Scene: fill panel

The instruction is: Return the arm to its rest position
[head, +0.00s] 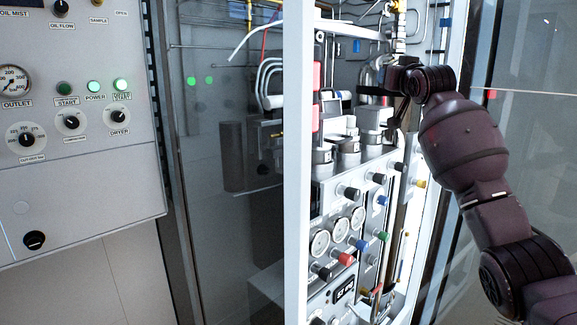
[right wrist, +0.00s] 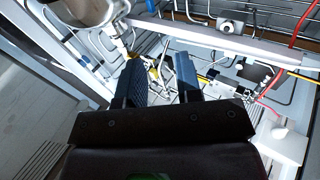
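My right arm (head: 465,150) comes in from the right in the head view and reaches into the open fill panel cabinet (head: 294,200). My right gripper (head: 368,92) is at the upper part of the cabinet interior, above the panel with gauges and knobs; its fingertips are hard to make out there. In the right wrist view my right gripper (right wrist: 160,70) shows two dark fingers standing apart with nothing seen held between them. Thin tubes and yellow fittings show beyond the fingers. My left gripper is not in view.
The cabinet's white front post (head: 296,120) stands left of the arm. Knobs and gauges (head: 338,230) sit below the gripper. Tubing and a red cable (right wrist: 303,25) surround it. A grey control panel (head: 85,160) stands at left. Glass is at right.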

